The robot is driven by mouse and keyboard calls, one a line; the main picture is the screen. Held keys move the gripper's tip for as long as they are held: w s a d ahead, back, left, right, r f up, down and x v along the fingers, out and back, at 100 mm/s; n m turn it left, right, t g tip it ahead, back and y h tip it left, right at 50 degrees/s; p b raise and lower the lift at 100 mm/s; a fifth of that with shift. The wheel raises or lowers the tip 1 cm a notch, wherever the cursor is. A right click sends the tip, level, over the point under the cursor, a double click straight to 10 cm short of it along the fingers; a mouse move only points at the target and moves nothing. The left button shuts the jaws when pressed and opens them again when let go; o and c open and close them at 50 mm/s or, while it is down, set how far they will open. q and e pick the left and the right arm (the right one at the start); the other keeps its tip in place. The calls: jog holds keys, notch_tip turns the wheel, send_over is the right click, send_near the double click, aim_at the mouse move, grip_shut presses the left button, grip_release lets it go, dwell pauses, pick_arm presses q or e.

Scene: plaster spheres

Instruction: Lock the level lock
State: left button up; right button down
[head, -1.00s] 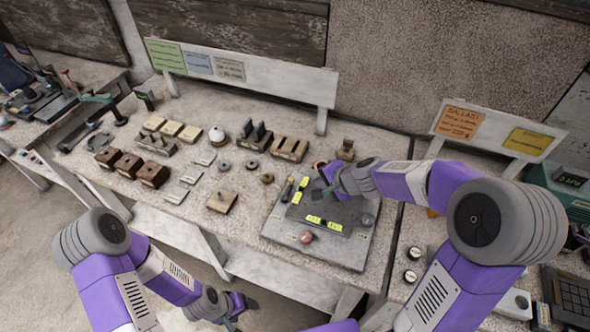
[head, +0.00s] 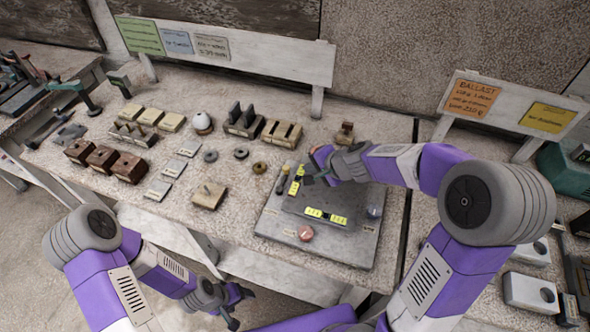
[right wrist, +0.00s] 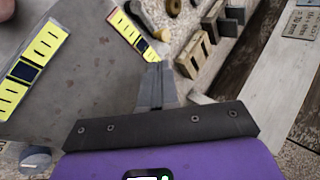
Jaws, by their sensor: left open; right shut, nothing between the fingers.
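The levelling device is a grey base plate (head: 268,225) carrying a raised grey plate (head: 352,195) with two yellow-marked level vials, one at the left (head: 296,180) and one at the front (head: 325,216). A dark lever-like piece (head: 283,180) lies left of the left vial; I cannot tell whether it is the lock. My right gripper (head: 311,179) is shut and empty just right of the left vial. In the right wrist view its closed fingertips (right wrist: 153,72) point at the end of a vial (right wrist: 135,35); contact is unclear. My left gripper (head: 238,308) is open, low before the bench.
A reddish knob (head: 305,233) and a blue-grey knob (head: 374,211) sit on the base plate. Wooden blocks (head: 103,159), a tan block (head: 208,195) and slotted holders (head: 282,134) stand to the left and behind. A sign board (head: 270,65) runs along the back.

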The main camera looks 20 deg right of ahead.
aim_at(288, 170)
jog(key=b+x, duration=0.4)
jog(key=x, duration=0.6)
pick_arm(q)
notch_tip(288, 170, down, 4)
jog(key=shift+f, duration=0.1)
pick_arm(e)
jog(key=shift+w, duration=0.1)
pick_arm(q)
jog(key=shift+w+d+r, duration=0.1)
jog(key=shift+d+r, duration=0.2)
jog(key=shift+r, duration=0.05)
pick_arm(e)
jog(key=shift+n, duration=0.4)
